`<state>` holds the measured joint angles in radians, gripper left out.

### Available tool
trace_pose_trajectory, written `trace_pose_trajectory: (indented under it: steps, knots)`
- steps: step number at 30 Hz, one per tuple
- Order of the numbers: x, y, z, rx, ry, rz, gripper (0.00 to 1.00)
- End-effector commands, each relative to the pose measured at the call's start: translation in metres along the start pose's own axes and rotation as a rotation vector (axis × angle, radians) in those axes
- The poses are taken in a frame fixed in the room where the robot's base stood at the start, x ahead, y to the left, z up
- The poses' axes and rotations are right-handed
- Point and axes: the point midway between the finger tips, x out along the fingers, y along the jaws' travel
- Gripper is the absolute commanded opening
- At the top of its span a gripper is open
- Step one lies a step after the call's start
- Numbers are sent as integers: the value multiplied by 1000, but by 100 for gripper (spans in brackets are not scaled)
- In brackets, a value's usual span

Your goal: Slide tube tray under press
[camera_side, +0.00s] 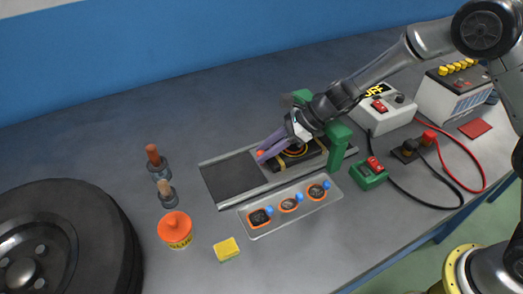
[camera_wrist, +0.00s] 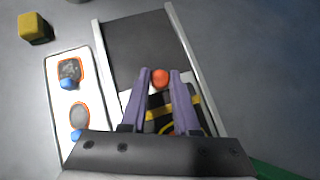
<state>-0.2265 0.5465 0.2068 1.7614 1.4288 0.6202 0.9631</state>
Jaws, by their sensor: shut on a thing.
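The tube tray (camera_side: 284,167) is a pale plate bearing a black tube with yellow bands, and it sits in a grey rail track. The tray also shows in the wrist view (camera_wrist: 127,104). My gripper (camera_side: 264,153) is shut on the tray's orange knob (camera_wrist: 160,77), with purple fingers on either side of it. The green press (camera_side: 338,146) straddles the track. The tray's right part lies close to the press posts. My arm and gripper hide much of the press top, so I cannot tell how far under it the tray is.
The left track (camera_side: 232,178) is bare. A metal tray (camera_side: 270,226) with patches and blue knobs lies in front. A green box with a red button (camera_side: 369,172) stands right. Orange-lidded tub (camera_side: 175,230), yellow sponge (camera_side: 227,249), wooden-handled tools (camera_side: 158,162) and tyre (camera_side: 65,240) are left.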

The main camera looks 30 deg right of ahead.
Motion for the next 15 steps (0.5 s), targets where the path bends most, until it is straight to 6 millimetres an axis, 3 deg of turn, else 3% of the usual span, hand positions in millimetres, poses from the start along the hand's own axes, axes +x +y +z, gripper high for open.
trace_pose_trajectory:
  steps: [1,6,15]
  knots:
    - [0,1,0,-1,-1,2,31]
    - [0,1,1,0,0,1,59]
    - [-1,0,1,0,-1,0,59]
